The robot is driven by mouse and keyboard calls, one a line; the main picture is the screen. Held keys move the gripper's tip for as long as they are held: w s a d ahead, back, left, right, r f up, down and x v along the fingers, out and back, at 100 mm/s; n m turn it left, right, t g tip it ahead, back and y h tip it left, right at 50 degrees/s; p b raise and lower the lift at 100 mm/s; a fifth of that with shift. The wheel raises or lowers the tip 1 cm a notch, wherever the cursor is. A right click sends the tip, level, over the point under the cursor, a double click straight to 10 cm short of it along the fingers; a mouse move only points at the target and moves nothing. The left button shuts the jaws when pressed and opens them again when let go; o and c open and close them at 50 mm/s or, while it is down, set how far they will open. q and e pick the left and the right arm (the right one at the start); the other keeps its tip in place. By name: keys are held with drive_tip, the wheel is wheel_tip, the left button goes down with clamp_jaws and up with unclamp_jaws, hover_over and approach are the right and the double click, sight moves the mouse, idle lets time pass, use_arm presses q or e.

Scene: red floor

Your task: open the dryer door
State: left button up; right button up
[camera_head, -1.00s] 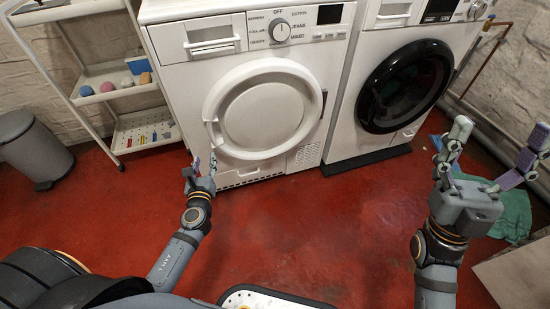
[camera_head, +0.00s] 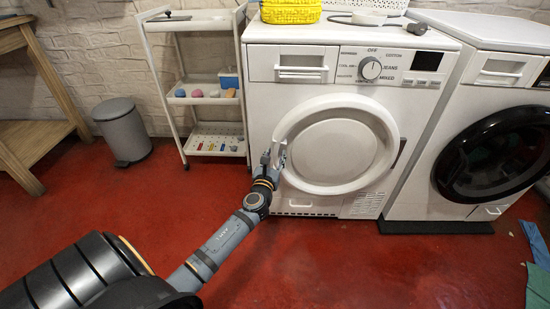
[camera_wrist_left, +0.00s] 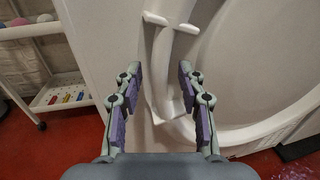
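The dryer (camera_head: 345,95) is the white machine with a round white door (camera_head: 338,148), which looks shut. A white handle (camera_head: 281,153) is on the door's left rim. My left gripper (camera_head: 273,160) is at this handle, low at the door's left side. In the left wrist view, the fingers of my left gripper (camera_wrist_left: 158,95) are spread apart. The white handle (camera_wrist_left: 163,62) shows between and beyond them, with a gap to each finger. Whether the fingers reach around it is hard to tell. My right gripper is out of view.
A white shelf cart (camera_head: 205,132) with small items stands left of the dryer, beside a grey bin (camera_head: 122,130). A washer with a black door (camera_head: 495,155) stands at right. A yellow basket (camera_head: 290,10) is on the dryer. Red floor (camera_head: 330,255) in front is clear.

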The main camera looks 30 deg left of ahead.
use_arm(q)
drive_tip(key=shift+w, duration=0.1)
clamp_jaws()
idle(0.5)
